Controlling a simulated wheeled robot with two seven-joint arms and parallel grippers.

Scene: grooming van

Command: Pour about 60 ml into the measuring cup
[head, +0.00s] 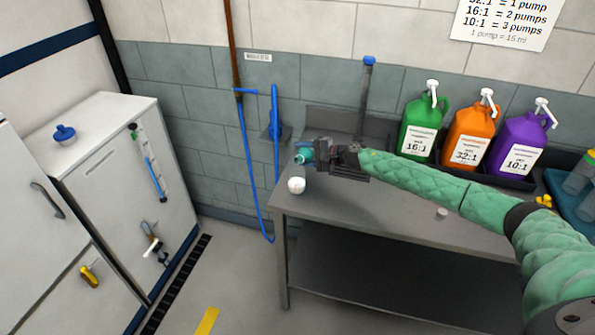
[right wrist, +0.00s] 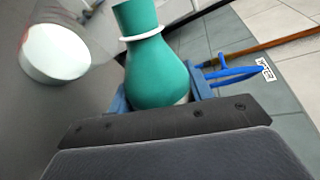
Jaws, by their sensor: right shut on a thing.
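My right gripper (head: 311,154) is shut on a teal bottle (head: 303,154) above the left end of the grey table. In the right wrist view the bottle (right wrist: 157,72) shows a rounded body and a neck with a pale ring, held between blue fingers. A small white-bottomed cup (head: 297,186), apparently the measuring cup, stands at the table's left front corner, just below the bottle. In the right wrist view this cup (right wrist: 56,52) has clear walls and a white round bottom, beside and apart from the bottle. I cannot tell how full it is. My left gripper is out of view.
Green (head: 422,127), orange (head: 467,136) and purple (head: 519,144) pump jugs stand at the back of the table (head: 395,222). A small whitish piece (head: 441,212) lies near its front edge. A blue hose (head: 250,165) hangs on the wall to the left.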

